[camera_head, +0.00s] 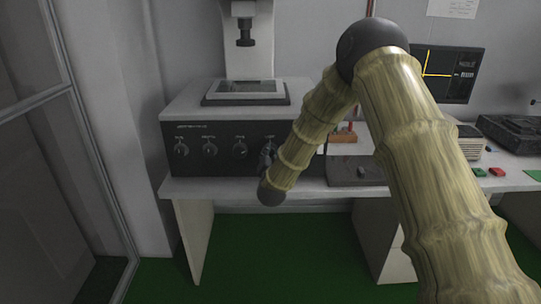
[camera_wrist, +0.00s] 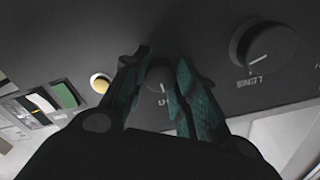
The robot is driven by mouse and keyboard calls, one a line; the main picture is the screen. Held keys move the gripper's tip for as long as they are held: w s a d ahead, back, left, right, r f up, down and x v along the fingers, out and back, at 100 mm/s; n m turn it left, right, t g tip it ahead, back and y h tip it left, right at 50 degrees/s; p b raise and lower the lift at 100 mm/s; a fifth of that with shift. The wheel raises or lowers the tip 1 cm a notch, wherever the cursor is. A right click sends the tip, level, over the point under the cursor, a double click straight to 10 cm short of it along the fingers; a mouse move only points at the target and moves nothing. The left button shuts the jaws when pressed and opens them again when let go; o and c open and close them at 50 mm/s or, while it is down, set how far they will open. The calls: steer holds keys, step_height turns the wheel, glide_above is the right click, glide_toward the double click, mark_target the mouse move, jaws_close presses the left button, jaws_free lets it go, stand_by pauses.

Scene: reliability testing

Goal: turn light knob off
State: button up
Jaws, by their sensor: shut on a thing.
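The black control panel (camera_head: 222,160) on the front of the grey machine carries a row of knobs. My gripper (camera_head: 268,157) is at the right part of this row, partly hidden behind my arm. In the wrist view my gripper (camera_wrist: 164,62) has its two dark teal fingers on either side of a small dark round knob (camera_wrist: 158,78), shut on it. This knob's label is mostly covered and I cannot read it in full. A larger knob (camera_wrist: 265,47) marked with a lens label sits to the right, apart from the fingers.
A round yellow button (camera_wrist: 99,83) is close left of the fingers in the wrist view. A grey block (camera_head: 358,171) lies on the white desk right of the machine. A monitor (camera_head: 449,74) stands behind my arm. Green floor (camera_head: 275,255) is open below the desk.

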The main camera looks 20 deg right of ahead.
steer(key=o, duration=1.1)
steer(key=shift+f, duration=0.2)
steer(key=shift+c, duration=0.2)
steer(key=shift+r, duration=0.1)
steer(key=shift+s, duration=0.15)
steer(key=v, duration=1.2)
